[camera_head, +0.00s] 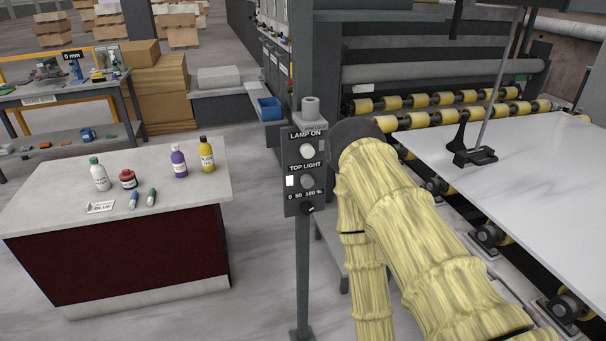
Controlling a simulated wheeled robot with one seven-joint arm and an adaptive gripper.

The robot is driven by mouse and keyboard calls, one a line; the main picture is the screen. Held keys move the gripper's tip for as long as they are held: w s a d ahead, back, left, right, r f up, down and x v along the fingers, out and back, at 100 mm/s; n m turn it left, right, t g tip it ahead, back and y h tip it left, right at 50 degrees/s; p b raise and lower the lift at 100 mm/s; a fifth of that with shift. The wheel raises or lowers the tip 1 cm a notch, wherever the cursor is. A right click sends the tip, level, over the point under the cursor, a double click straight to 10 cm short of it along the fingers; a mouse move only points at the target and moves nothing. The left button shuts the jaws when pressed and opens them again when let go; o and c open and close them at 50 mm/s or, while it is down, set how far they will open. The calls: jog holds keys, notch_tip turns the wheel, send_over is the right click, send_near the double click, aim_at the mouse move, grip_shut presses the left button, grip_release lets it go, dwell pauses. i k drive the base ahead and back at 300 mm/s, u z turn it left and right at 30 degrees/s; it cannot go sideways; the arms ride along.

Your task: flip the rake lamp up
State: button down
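A black bracket-like fixture (474,157) with a thin grey rod (499,85) rising from it shows over the white slab (530,150) at the right. It may be the rake lamp. The rod's top leaves the picture, and no lamp face shows. A grey control post (304,172) stands at the centre, with labels "LAMP ON" and "TOP LIGHT", round knobs and a small dial marked 0, 50, 100 %. My arm in its yellow sleeve fills the lower right and folds just right of the post. My gripper does not show.
The slab lies beside yellow rollers (443,98). A stone-topped counter (60,190) at the left bears several bottles, markers and a small label. A workbench (60,92) and cardboard boxes (170,85) stand behind. Grey floor is open between counter and post.

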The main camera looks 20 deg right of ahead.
aim_at(464, 158)
jog(key=z, duration=1.6)
jog(key=k, duration=0.65)
jog(key=z, duration=0.05)
jog(key=i, duration=1.15)
jog(key=u, duration=0.95)
